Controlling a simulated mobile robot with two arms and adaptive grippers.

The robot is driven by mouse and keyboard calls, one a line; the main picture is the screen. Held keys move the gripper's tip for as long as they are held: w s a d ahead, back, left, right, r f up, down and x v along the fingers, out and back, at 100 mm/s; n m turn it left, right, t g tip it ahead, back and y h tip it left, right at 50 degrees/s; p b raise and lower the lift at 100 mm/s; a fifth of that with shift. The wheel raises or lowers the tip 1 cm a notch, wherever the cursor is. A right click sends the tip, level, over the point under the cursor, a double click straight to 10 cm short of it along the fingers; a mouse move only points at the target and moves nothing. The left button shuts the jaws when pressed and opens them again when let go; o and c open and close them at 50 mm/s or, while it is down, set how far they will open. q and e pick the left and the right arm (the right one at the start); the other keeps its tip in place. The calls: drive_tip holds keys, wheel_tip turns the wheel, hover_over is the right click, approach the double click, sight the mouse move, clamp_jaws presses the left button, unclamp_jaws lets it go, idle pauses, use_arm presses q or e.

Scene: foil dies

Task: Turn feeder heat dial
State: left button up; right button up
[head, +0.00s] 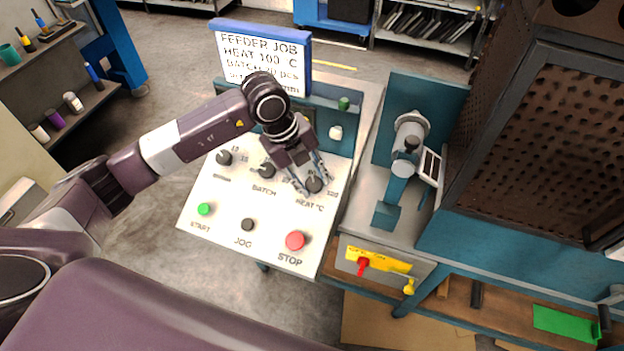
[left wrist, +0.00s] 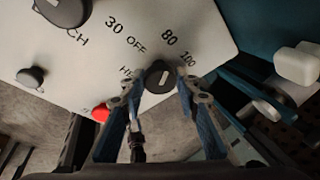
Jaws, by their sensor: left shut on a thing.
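The dark heat dial (head: 314,184) sits at the right of the white control panel (head: 222,236), by the label HEAT °C. My left gripper (head: 311,179) reaches down to it, with its blue fingers on either side of the knob. In the left wrist view the heat dial (left wrist: 159,75) is between the fingertips, and its pale pointer line leans up and right, roughly toward 80 and 100. The job sign (head: 262,62) behind the panel reads FEEDER JOB, HEAT 100 °C, with lower lines partly covered by my arm. My right gripper is out of view.
The batch dial (head: 267,170) and another dial (head: 224,157) are left of the heat dial. A green start button (head: 204,209), black jog button (head: 247,225) and red stop button (head: 295,240) line the panel's front. A teal machine (head: 396,190) stands close on the right.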

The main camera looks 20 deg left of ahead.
use_arm(q)
drive_tip(key=o, duration=1.2)
drive_tip(key=shift+c, duration=0.2)
drive_tip(key=shift+r, duration=0.1)
drive_tip(key=v, duration=1.2)
